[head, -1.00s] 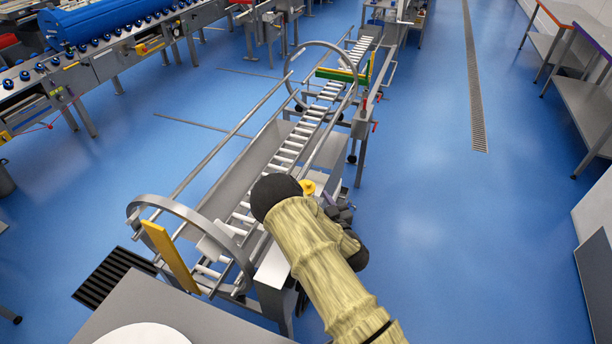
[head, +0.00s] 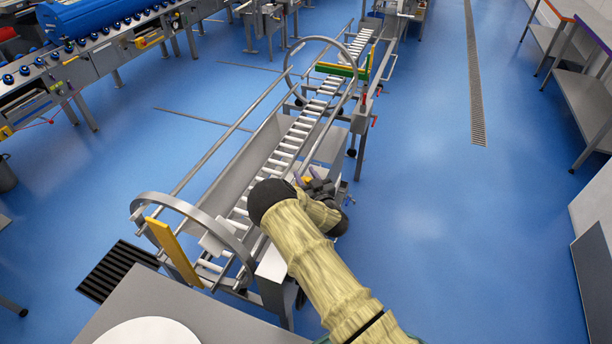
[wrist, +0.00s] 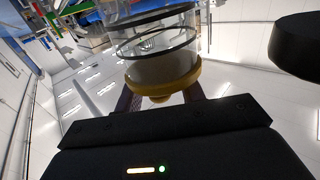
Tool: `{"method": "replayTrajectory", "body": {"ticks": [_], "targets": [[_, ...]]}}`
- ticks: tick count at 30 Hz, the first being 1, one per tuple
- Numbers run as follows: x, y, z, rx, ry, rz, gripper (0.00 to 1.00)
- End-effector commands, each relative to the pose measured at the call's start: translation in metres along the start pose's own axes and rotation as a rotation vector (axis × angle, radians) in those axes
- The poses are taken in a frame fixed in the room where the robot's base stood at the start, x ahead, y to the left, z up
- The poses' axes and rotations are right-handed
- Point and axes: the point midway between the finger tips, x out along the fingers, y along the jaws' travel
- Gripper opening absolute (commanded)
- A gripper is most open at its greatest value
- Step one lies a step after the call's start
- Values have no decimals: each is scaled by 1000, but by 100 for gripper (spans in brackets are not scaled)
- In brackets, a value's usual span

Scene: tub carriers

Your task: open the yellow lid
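The yellow lid (wrist: 165,82) closes one end of a clear, ringed cylinder (wrist: 160,45) in the wrist view. In the head view only a small bit of the yellow lid (head: 307,180) shows beside the conveyor, mostly hidden by my arm and gripper. Whether a finger touches the lid I cannot tell.
A roller conveyor (head: 281,163) with side rails and round hoops runs away from me. A yellow bar (head: 174,253) stands at its near hoop. A grey table with a white disc (head: 148,333) is at front. Blue floor to the right is clear.

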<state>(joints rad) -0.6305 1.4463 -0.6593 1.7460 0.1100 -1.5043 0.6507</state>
Motion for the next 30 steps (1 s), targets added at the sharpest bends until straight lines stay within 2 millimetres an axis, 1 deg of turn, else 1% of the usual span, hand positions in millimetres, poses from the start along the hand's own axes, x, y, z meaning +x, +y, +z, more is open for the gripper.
{"method": "replayTrajectory", "body": {"ticks": [2,6,7,8,20,30], "targets": [[0,0,0,0,0,0,37],[0,0,0,0,0,0,9],[0,0,0,0,0,0,4],[0,0,0,0,0,0,0],[1,-1,-3,-28,-26,0,0],[5,-5,-11,-159,-157,0,0]]}}
